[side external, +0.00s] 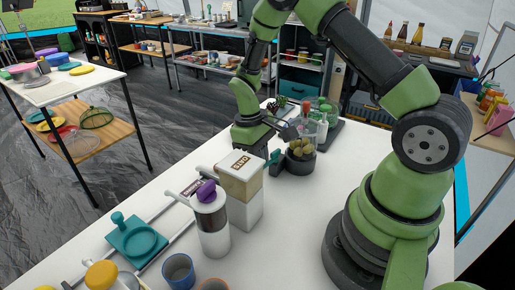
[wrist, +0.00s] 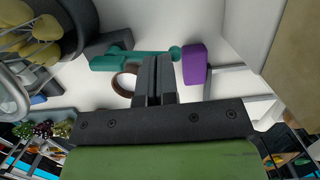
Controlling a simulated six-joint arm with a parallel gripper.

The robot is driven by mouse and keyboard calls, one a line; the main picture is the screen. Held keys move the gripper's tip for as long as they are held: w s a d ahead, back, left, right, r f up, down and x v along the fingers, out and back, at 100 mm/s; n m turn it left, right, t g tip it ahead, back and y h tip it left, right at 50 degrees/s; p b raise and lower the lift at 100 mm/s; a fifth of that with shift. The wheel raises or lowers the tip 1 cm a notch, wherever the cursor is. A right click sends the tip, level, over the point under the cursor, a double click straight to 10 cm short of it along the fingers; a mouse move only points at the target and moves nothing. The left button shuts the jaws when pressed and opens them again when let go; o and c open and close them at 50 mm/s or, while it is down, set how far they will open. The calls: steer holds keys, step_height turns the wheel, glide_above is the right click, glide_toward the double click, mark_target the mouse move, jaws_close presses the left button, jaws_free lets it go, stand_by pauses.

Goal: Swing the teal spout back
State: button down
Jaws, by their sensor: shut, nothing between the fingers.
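The teal spout (wrist: 130,60) lies across the upper middle of the wrist view, with a rounded knob at its right end and a dark base behind its left end. In the side view only a small part of the teal spout (side external: 275,157) shows, beside the dark base of a clear jar and below my gripper. My gripper (wrist: 153,75) is shut and empty. Its fingertips overlap the lower edge of the spout in the wrist view; I cannot tell whether they touch it. In the side view my gripper (side external: 287,130) is close to the jar.
The clear jar (side external: 301,152) holds yellowish round items. A beige-and-white box (side external: 240,190) and a purple-topped canister (side external: 211,220) stand nearby. A purple block (wrist: 195,65) is right of the spout's knob. A teal plate with a knob (side external: 137,240) sits on rails. The white table is clear at centre right.

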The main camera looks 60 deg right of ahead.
steer(key=shift+d, duration=0.7)
steer(key=shift+w+r, duration=0.3)
steer(key=shift+w, duration=0.2)
steer(key=shift+w+r, duration=0.35)
steer(key=shift+w, duration=0.2)
steer(key=shift+w+r, duration=0.35)
steer(key=shift+w, duration=0.2)
step_height(320, 180, up, 16)
steer(key=a+t, duration=0.2)
steer(key=a, duration=0.1)
steer(key=s+a+r+m+t+y, duration=0.1)
steer(key=s+a+r+m+t, duration=0.1)
steer(key=s, duration=0.6)
steer(key=s+a+r+m+t+y, duration=0.1)
steer(key=s+a+r+m+t, duration=0.1)
steer(key=s+a+r+t, duration=0.3)
steer(key=s+r, duration=0.1)
steer(key=s, duration=0.3)
steer(key=shift+a, duration=0.15)
steer(key=shift+s, duration=0.1)
